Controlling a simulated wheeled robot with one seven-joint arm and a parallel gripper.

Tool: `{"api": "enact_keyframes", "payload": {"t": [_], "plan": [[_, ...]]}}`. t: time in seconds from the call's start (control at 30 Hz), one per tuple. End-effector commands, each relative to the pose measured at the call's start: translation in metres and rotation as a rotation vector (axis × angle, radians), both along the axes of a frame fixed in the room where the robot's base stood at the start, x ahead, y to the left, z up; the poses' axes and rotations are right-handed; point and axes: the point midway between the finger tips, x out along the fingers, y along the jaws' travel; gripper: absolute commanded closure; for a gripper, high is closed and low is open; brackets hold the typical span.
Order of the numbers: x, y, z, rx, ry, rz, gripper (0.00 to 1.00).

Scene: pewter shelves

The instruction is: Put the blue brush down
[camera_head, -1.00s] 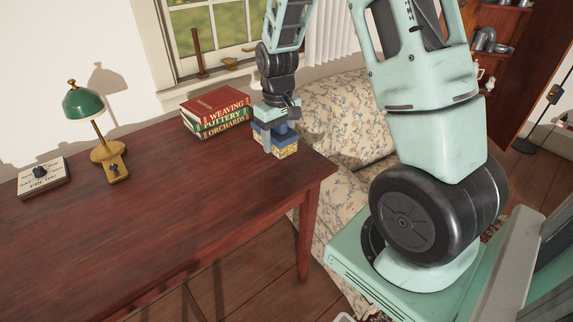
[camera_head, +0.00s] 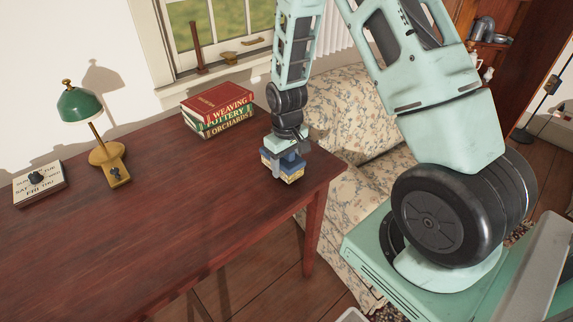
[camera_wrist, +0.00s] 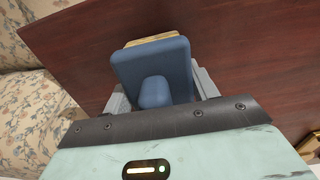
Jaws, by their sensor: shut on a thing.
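The blue brush (camera_head: 291,167) has a blue back and pale yellow bristles pointing down. My gripper (camera_head: 284,158) points down and is shut on it over the right end of the dark red wooden table (camera_head: 150,220). In the wrist view the blue brush (camera_wrist: 150,62) fills the space between the grey fingers, with its knob-like grip toward the palm and a strip of bristles at its far edge. The bristles are at or just above the tabletop; I cannot tell whether they touch.
Stacked books (camera_head: 217,108) lie left of and behind my gripper. A floral sofa (camera_head: 350,115) is beyond the table's right end. The table's middle and front are clear.

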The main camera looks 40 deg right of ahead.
Motion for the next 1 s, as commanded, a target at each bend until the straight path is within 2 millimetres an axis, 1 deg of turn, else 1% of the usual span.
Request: {"api": "enact_keyframes", "payload": {"t": [0.03, 0.1, 0.33, 0.47, 0.5, 0.53, 0.57, 0.83, 0.97, 1.0], "plan": [[0.0, 0.0, -0.005, 0.001, 0.002, 0.0, 0.75], [0.0, 0.0, -0.008, 0.0, 0.0, 0.0, 0.75], [0.0, 0.0, -0.008, 0.0, -0.001, -0.001, 0.75], [0.0, 0.0, -0.012, 0.0, -0.001, -0.001, 0.75], [0.0, 0.0, -0.012, 0.0, -0.001, -0.001, 0.33], [0.0, 0.0, -0.011, 0.0, -0.001, -0.001, 0.25], [0.0, 0.0, -0.011, 0.0, -0.001, -0.001, 0.2], [0.0, 0.0, -0.011, 0.0, 0.0, -0.001, 0.2], [0.0, 0.0, -0.002, 0.0, -0.002, -0.001, 0.2], [0.001, 0.0, 0.002, -0.001, -0.003, -0.001, 0.2]]}}
